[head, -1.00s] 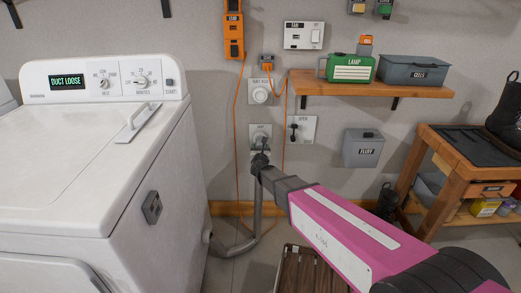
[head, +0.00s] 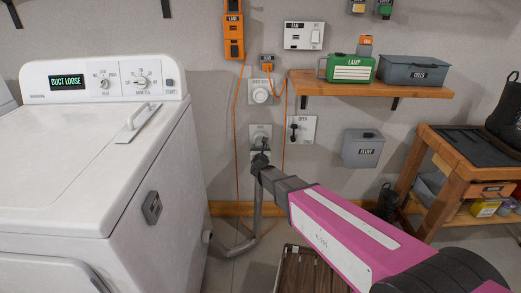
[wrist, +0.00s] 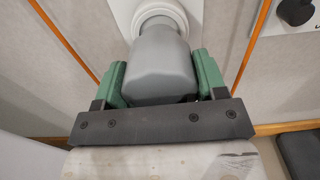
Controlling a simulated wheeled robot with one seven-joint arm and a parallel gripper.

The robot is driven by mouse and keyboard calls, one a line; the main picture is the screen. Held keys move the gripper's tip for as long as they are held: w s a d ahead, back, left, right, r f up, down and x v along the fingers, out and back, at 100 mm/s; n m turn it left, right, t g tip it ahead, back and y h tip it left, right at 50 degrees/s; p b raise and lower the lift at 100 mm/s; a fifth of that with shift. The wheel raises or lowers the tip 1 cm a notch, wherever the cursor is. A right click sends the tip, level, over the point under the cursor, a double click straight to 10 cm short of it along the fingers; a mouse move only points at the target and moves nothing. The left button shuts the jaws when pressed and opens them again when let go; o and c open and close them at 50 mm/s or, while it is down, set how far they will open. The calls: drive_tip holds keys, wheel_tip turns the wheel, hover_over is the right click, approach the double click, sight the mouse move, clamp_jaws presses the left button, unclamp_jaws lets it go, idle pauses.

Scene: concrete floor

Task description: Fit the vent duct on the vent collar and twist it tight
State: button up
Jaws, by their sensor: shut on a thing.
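The grey vent duct (head: 257,212) rises from the dryer's side to the wall. Its bulky grey end also shows in the wrist view (wrist: 158,72). My gripper (wrist: 160,78) is shut on this end, one green finger on each side; in the head view my gripper (head: 261,160) is at the wall. The white vent collar (wrist: 176,9) is straight ahead of the duct's narrower neck, which meets its ring. How deep the neck sits is hidden. In the head view the collar is mostly covered by the duct end and my gripper.
The white dryer (head: 90,170) stands at left; its display (head: 67,82) reads DUCT LOOSE. A lever plate marked OPEN (head: 302,130) is close at right. Orange cords hang nearby. A wooden shelf (head: 370,90) is upper right.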

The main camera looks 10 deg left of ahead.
drive_tip(key=shift+x, duration=2.05)
drive_tip(key=o, duration=1.1)
drive_tip(key=shift+s, duration=0.1)
drive_tip(key=v, duration=1)
drive_tip(key=shift+s+d, duration=0.1)
drive_tip(key=shift+s, duration=0.2)
